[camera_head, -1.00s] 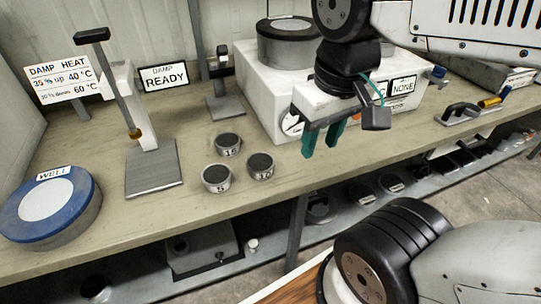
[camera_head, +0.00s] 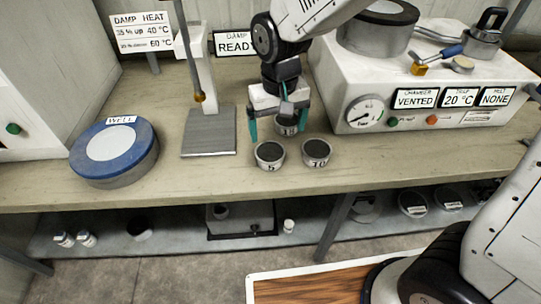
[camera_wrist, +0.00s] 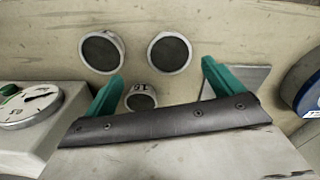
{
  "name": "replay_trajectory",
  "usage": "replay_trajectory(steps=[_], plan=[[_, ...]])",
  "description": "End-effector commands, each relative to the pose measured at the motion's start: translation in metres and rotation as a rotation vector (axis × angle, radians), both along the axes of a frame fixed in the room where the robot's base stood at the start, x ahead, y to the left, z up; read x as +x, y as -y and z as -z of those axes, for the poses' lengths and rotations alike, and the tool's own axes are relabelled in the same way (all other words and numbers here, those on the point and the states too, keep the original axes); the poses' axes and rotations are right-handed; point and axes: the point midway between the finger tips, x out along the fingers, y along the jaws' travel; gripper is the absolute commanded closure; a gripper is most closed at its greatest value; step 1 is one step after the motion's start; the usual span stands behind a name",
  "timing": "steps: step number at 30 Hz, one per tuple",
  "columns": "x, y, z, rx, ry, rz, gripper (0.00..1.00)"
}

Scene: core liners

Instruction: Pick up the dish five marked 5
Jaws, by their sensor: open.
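The dish marked 5 (camera_head: 269,156) is a small round metal dish with a dark fill, standing on the bench at the front left of a group of three. It shows in the wrist view as the upper right dish (camera_wrist: 170,53). A dish marked 10 (camera_head: 316,153) stands just right of it. A third dish (camera_head: 286,126) stands behind them, partly covered by my gripper; it shows between the fingers in the wrist view (camera_wrist: 141,98). My gripper (camera_head: 279,125) points down with green fingers apart, empty, above and behind dish five.
A grey stand (camera_head: 208,132) and a blue-rimmed WELL pot (camera_head: 114,152) are on the left. A white chamber unit (camera_head: 350,75) with a gauge is close on the right. The bench front edge runs just before the dishes; bare bench lies between pot and stand.

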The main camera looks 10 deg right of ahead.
Motion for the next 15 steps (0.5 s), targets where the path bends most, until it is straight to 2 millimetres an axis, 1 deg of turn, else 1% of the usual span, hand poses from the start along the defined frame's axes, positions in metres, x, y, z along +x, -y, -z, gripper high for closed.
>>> replay_trajectory(steps=[1, 5, 8, 15], plan=[[0.002, -0.009, 0.009, -0.004, -0.006, -0.010, 0.08], [0.006, -0.019, 0.022, -0.004, -0.009, -0.016, 0.08], [0.006, -0.021, 0.033, -0.005, -0.010, -0.016, 0.08], [0.006, -0.018, 0.061, -0.006, -0.011, -0.015, 0.08]])
